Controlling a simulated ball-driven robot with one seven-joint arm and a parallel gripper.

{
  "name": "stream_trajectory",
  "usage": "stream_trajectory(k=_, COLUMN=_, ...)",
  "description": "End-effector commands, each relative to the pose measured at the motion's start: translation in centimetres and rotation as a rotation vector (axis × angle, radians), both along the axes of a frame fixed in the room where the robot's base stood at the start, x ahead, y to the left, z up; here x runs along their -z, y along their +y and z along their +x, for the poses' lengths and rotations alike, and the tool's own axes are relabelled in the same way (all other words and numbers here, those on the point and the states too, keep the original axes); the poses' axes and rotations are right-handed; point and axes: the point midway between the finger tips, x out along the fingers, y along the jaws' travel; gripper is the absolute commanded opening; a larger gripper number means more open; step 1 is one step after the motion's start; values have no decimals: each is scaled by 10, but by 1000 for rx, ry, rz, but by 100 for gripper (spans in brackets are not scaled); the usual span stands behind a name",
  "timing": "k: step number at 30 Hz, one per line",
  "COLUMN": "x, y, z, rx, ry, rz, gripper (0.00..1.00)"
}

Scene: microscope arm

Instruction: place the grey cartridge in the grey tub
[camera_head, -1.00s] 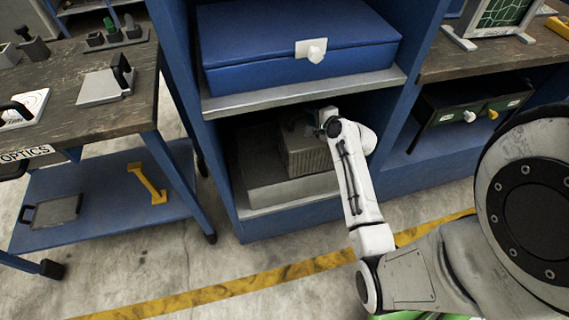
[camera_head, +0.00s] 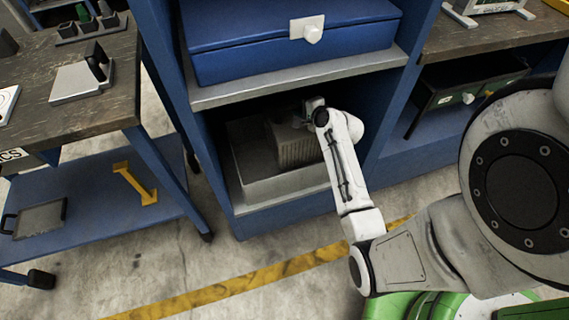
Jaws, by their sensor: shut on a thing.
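The grey cartridge (camera_head: 294,147) is a ribbed, boxy block inside the lower bay of the blue cabinet. My gripper (camera_head: 303,118) is at its top and shut on it; my wrist hides part of the fingers. The grey tub (camera_head: 288,186) is a light, low, open box on the floor of the same bay. The cartridge is over or within the right part of the tub. I cannot tell whether its base touches the tub floor.
A metal shelf edge (camera_head: 300,78) with a blue case (camera_head: 290,45) on it lies close above my gripper. Blue cabinet walls flank the bay. A blue cart (camera_head: 95,205) stands left. A dark drawer (camera_head: 465,95) sticks out at right. Floor in front is clear.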

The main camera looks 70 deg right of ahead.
Motion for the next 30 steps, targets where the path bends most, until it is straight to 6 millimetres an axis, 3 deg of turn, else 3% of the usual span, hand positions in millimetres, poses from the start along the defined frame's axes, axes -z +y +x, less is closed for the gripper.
stream_trajectory(k=11, x=32, y=-2, z=0, rx=1, ry=-5, rz=-6, gripper=0)
stream_trajectory(k=21, x=82, y=-2, z=0, rx=2, ry=-3, rz=-5, gripper=0)
stream_trajectory(k=30, x=101, y=-2, z=0, rx=2, ry=-4, rz=-5, gripper=0)
